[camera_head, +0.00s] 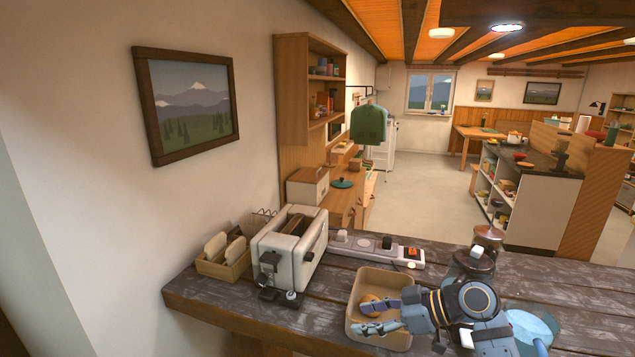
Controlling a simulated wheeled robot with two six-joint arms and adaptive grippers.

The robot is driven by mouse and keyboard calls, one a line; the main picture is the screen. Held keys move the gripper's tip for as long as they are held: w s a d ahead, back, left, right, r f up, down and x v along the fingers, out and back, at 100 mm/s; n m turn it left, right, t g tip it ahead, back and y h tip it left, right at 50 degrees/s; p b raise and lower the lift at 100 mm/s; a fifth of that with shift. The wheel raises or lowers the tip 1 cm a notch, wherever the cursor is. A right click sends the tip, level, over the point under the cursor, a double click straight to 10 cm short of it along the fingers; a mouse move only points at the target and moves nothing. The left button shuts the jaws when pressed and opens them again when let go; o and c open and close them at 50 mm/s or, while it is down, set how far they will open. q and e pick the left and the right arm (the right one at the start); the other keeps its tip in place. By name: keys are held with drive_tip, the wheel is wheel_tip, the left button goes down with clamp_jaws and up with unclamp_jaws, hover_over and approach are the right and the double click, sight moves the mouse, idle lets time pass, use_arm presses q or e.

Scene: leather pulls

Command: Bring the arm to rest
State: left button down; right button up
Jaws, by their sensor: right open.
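My right gripper (370,317) reaches in from the bottom right of the head view. Its grey-blue fingers point left and stand apart, with nothing seen between them. They are over or in front of a tan open box (354,296) on the dark plank table (230,309). A round orange-brown item (371,297), perhaps a bun, lies in the box and is partly covered by the fingers. I cannot tell whether the fingers touch the box. My left gripper is not in view.
A white toaster (297,258) stands left of the box, beside a small rack holding bread slices (222,255). A power strip (375,247) lies behind the box. A blue translucent round thing (532,328) is right of my arm. Bare planks show at the table's left front.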

drive_tip(key=s+d+f+m+h, duration=0.25)
drive_tip(key=s+f, duration=0.25)
drive_tip(key=f, duration=0.3)
drive_tip(key=s+d+f+m+h, duration=0.2)
drive_tip(key=s+f+m+h, duration=0.2)
drive_tip(key=s+f, duration=0.25)
drive_tip(key=s+d+f+m+h, duration=0.4)
drive_tip(key=s+d+m+h, duration=0.15)
drive_tip(key=s+d, duration=0.5)
wheel_tip(320, 180, down, 27)
drive_tip(key=s+g+b, duration=0.1)
drive_tip(key=s+g, duration=0.1)
drive_tip(key=s, duration=0.1)
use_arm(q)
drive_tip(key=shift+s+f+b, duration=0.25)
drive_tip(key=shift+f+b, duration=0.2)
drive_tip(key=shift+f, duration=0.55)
use_arm(e)
drive_tip(key=s+d+f+g, duration=0.1)
drive_tip(key=s+d+f, duration=0.1)
drive_tip(key=s+f, duration=1.6)
drive_tip(key=shift+s, duration=0.4)
